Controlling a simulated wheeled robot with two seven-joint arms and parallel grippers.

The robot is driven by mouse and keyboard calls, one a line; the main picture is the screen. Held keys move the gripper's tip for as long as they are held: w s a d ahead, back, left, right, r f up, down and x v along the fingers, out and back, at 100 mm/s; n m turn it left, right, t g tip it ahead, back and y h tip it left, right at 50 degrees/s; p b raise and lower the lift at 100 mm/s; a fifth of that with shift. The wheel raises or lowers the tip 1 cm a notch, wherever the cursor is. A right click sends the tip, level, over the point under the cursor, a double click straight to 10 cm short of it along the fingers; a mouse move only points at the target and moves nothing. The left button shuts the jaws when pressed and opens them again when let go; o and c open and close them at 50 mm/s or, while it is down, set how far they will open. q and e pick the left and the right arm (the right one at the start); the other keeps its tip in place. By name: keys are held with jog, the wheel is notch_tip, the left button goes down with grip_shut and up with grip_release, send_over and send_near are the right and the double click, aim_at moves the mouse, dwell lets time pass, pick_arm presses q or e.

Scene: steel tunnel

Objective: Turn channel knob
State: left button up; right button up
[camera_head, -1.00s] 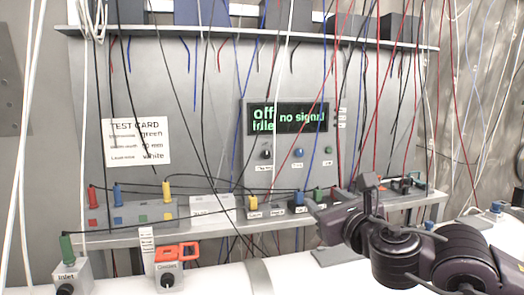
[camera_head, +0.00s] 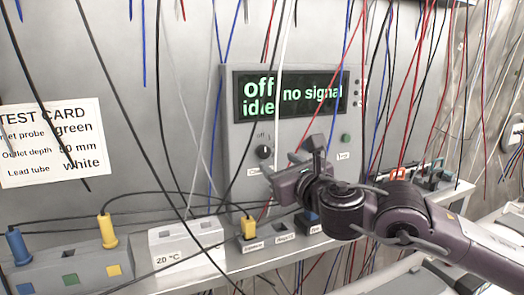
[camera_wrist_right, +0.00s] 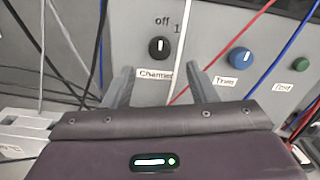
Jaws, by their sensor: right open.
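The black channel knob (camera_head: 264,152) is on the lower left of the grey device panel (camera_head: 232,120). Its white mark points up in the right wrist view (camera_wrist_right: 158,47), near the "off" label. The display (camera_head: 290,96) reads "off", "idle" and "no signal". My right gripper (camera_head: 284,165) is just below and right of the knob. In the right wrist view, its open fingers (camera_wrist_right: 160,82) stand on either side below the knob, with nothing between them but the panel and a hanging white lead. My left gripper is out of view.
The blue knob (camera_wrist_right: 238,60) and green button (camera_wrist_right: 301,64) are right of the channel knob. Thin leads hang in front of the panel. A shelf (camera_head: 235,262) below holds yellow plugs (camera_head: 108,231) and boxes. A test card (camera_head: 50,142) is at left.

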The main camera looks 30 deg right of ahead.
aim_at(265, 153)
jog(key=w+p, duration=0.2)
jog(key=w, duration=0.4)
jog(key=shift+w+d+r, duration=0.1)
jog(key=shift+w+d, duration=0.05)
jog(key=shift+w, duration=0.25)
jog(key=shift+c, duration=0.2)
jog(key=c, duration=0.9)
jog(key=shift+c, duration=0.2)
